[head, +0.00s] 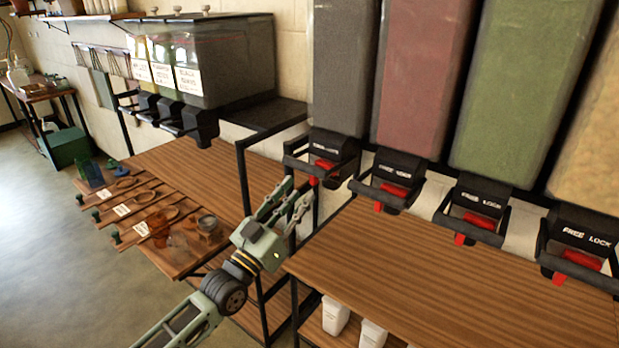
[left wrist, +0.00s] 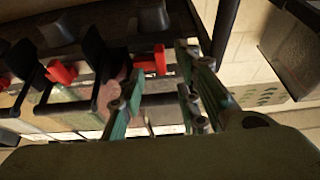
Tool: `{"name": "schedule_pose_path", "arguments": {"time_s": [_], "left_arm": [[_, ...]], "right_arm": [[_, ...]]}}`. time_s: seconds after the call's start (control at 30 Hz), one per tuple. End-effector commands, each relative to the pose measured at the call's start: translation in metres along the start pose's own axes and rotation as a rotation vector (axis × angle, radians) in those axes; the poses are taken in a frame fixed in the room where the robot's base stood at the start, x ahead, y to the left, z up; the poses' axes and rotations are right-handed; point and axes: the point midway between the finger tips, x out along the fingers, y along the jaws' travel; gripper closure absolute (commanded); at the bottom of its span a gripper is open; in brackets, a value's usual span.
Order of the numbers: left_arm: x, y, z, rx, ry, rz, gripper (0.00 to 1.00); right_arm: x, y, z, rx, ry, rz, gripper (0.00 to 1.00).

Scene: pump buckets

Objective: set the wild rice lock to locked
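A dark-filled dispenser (head: 345,70), which fits wild rice, stands at the left of the tall row; no name label on it is readable. Its black outlet carries a red lock lever (head: 322,167). My left gripper (head: 292,197) is below and left of this lever, apart from it, with its fingers spread and nothing between them. In the left wrist view, a red lever (left wrist: 150,62) shows beyond the open fingers (left wrist: 158,92). I cannot tell the lever's lock setting. My right gripper is not in view.
Red, green and pale dispensers with similar red levers (head: 393,190) continue to the right, marked "FREE LOCK". A wooden shelf (head: 420,270) lies below them, its top clear. Smaller bins (head: 230,60) hang at the left over a wooden table with scoops and cups (head: 207,228).

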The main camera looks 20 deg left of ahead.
Motion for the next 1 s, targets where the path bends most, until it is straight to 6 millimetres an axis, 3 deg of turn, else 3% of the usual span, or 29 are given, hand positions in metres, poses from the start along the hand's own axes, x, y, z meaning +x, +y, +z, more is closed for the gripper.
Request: {"name": "schedule_pose_path", "arguments": {"time_s": [0.1, 0.3, 0.67, 1.0], "left_arm": [[0.023, -0.001, -0.004, 0.0, 0.003, -0.001, 0.7], [0.047, -0.001, -0.001, 0.0, 0.0, -0.001, 0.7], [0.054, -0.001, 0.001, 0.001, -0.002, -0.001, 0.7], [0.054, -0.001, 0.001, 0.001, -0.002, -0.001, 0.98]], "right_arm": [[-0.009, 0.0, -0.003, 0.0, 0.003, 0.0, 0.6], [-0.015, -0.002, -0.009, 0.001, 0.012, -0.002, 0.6], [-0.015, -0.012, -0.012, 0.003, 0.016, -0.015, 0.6], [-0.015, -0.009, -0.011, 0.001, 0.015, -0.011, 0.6]]}}
